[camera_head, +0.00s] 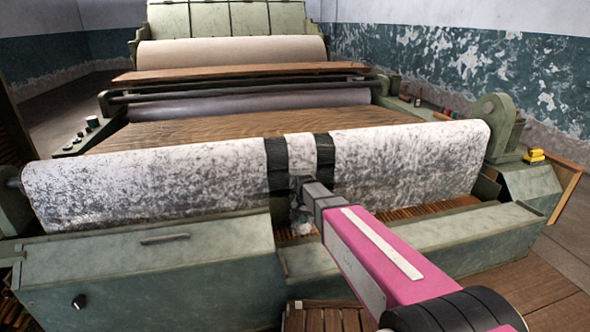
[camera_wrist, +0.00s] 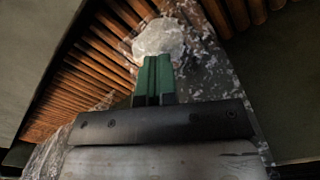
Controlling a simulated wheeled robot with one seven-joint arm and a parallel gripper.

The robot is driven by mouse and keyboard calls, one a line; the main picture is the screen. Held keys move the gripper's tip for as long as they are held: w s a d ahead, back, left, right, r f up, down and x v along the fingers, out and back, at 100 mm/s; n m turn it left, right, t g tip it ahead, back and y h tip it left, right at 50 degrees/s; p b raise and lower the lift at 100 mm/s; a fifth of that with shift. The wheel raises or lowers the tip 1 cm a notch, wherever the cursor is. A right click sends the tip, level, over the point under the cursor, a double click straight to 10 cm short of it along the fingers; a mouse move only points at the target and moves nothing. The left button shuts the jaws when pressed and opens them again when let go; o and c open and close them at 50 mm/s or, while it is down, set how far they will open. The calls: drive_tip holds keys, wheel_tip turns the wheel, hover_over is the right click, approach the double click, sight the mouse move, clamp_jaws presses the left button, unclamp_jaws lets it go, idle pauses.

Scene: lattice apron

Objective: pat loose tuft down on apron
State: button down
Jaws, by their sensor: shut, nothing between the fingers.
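The lattice apron shows as brown wooden slats in the wrist view (camera_wrist: 90,72), and a strip of it shows below the roller in the head view (camera_head: 430,208). A whitish, rounded tuft (camera_wrist: 160,38) sits on the slats, with grey-white speckled fibre around it. My gripper (camera_wrist: 153,60) has its green fingers closed together and empty. Its tips are right at the tuft's near edge; I cannot tell whether they touch it. In the head view my gripper (camera_head: 299,192) reaches down in front of the roller, and a pale patch (camera_head: 299,220) shows just below it.
A wide speckled fibre-covered roller (camera_head: 130,185) with dark bands lies behind my gripper. Green machine casings (camera_head: 150,265) flank the apron opening in front, left and right. A yellow object (camera_head: 534,156) lies at the right end. Wooden floor is clear at lower right.

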drive_tip(key=shift+f, duration=0.5)
idle(0.7)
wheel_tip(320, 180, up, 8)
idle(1.0)
